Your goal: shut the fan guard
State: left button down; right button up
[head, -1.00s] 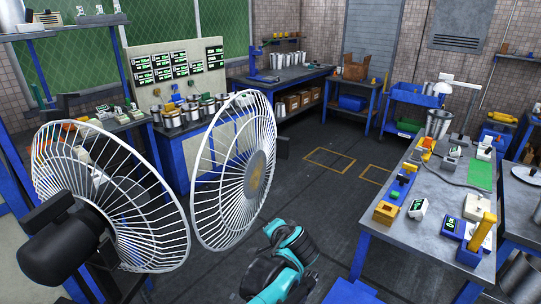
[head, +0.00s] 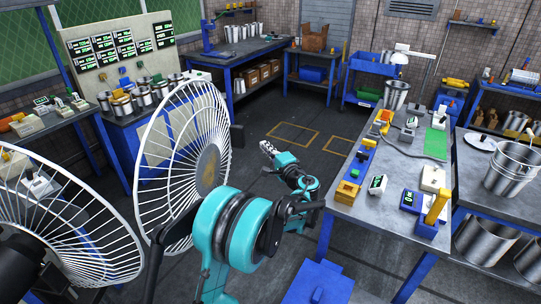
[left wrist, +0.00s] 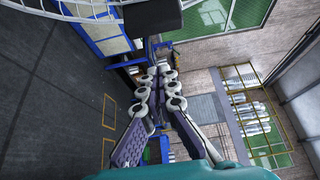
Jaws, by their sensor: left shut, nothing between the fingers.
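The fan's front guard (head: 183,150) is a round white wire cage with a tan hub, swung open and apart from the rear cage (head: 72,225) at the lower left. A dark block (head: 237,137) sits at the front guard's right edge. My left gripper (head: 266,147) is shut and empty, to the right of the front guard and apart from it in the picture. In the left wrist view its fingers (left wrist: 158,68) are together, with a dark block (left wrist: 152,18) beyond them and white guard wires (left wrist: 60,10) at the upper left. My arm covers part of the front guard's lower right. My right gripper is not in view.
A workbench (head: 390,215) with several small devices stands to the right. A blue box (head: 318,284) is at the bottom. Open floor with yellow outlines (head: 293,136) lies behind my gripper. A bench with cans (head: 150,95) stands behind the fan.

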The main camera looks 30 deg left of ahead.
pick_arm(q)
jog(key=w+a+b, duration=0.1)
jog(key=a, duration=0.6)
jog(key=shift+w+b, duration=0.15)
jog(key=shift+b, duration=0.15)
